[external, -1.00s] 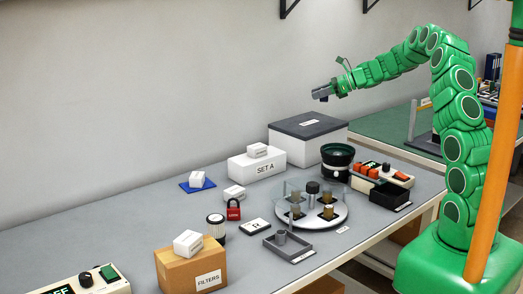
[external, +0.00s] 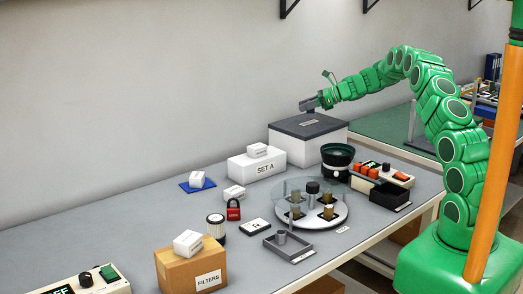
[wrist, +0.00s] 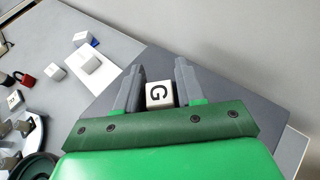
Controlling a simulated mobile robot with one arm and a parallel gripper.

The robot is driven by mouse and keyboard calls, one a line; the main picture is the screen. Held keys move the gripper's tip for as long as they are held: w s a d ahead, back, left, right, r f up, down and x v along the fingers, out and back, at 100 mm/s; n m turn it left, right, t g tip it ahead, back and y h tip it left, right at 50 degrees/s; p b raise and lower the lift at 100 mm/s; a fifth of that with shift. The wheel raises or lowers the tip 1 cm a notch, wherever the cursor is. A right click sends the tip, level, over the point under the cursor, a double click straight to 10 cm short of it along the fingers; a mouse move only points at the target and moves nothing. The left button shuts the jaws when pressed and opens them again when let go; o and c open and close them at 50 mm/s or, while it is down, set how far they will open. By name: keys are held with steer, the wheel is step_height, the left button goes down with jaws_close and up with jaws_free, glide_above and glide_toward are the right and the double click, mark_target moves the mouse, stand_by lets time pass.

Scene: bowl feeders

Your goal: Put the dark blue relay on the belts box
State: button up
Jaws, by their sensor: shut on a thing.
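My gripper (external: 310,103) is shut on a small block and holds it over the dark lid of the large white-sided box (external: 308,127). I take the block to be the relay; a little dark blue (external: 311,111) shows below the fingers. In the wrist view, my gripper (wrist: 159,90) has one finger on each side of the block, whose pale top (wrist: 159,94) bears a letter like G. The dark lid (wrist: 225,92) spreads below and around it. The box's label is too small to read. I cannot tell whether the block touches the lid.
A white SET A box (external: 257,168) with a small white box on it stands left of the lidded box. A black bowl (external: 336,162) and a round glass-topped feeder (external: 340,213) stand in front. A wall runs close behind.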

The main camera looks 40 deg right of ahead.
mark_target(305, 123)
steer(key=shift+w+f, duration=0.3)
steer(key=shift+f, duration=1.65)
steer(key=shift+f, duration=0.1)
steer(key=o, duration=1)
steer(key=shift+o, duration=0.2)
